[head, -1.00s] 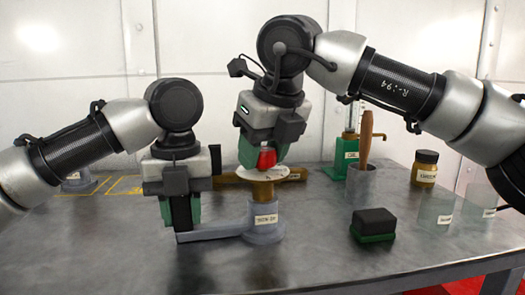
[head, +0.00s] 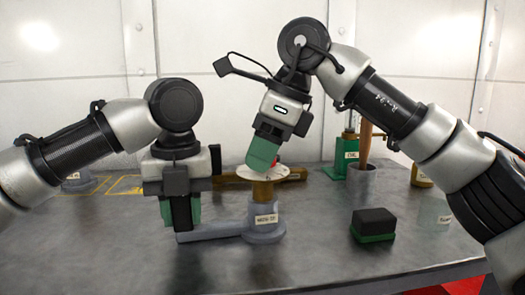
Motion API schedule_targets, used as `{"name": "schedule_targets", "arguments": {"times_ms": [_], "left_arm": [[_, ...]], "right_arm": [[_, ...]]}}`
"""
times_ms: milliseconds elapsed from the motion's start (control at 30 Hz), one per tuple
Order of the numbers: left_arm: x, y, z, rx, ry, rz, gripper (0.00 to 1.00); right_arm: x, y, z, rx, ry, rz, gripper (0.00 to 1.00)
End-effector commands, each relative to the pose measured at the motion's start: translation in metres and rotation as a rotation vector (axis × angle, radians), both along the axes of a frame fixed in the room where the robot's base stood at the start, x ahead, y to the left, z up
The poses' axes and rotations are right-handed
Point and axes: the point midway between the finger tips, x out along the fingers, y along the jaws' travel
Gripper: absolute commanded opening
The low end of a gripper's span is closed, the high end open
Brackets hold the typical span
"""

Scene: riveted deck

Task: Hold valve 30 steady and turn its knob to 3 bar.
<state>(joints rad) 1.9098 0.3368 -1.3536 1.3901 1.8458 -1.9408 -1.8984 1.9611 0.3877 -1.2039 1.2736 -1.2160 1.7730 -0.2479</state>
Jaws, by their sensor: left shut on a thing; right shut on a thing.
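The valve (head: 265,226) stands upright on the metal table, with a grey base, a brass body, a label too small to read surely and a white dial (head: 246,172) on top. A grey bar runs left from its base. My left gripper (head: 181,216) is shut on the bar's left end. My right gripper (head: 264,160) is tilted over the dial and shut on the red knob (head: 276,161). Only a sliver of the knob shows beside the green finger. The dial's marks and the knob's pointing direction cannot be read.
A black-and-green block (head: 373,223) lies right of the valve. Behind it stand a grey cup (head: 362,185) with a wooden handle and a green labelled dispenser (head: 341,158). My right arm partly covers a labelled jar (head: 419,177). The front table is clear.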

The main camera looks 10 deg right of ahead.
Motion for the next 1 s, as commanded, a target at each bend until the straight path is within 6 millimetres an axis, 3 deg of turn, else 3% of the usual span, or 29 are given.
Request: {"name": "schedule_targets", "arguments": {"times_ms": [733, 767, 900, 1000], "left_arm": [[0.0004, 0.0009, -0.0001, 0.001, 0.0, 0.002, 0.0], [0.0004, 0.0009, -0.0001, 0.001, 0.0, 0.002, 0.0], [0.0003, 0.0008, -0.0001, 0.001, 0.0, 0.002, 0.0], [0.0003, 0.0007, -0.0001, 0.001, 0.0, 0.002, 0.0]], "right_arm": [[0.0004, -0.001, -0.0004, -0.001, 0.0, 0.092, 0.2], [0.0004, -0.0011, -0.0004, -0.001, 0.0, 0.091, 0.45], [0.0004, -0.0009, -0.0003, -0.001, 0.0, 0.091, 0.67], [0.0003, -0.0007, -0.0002, -0.001, 0.0, 0.092, 0.7]]}}
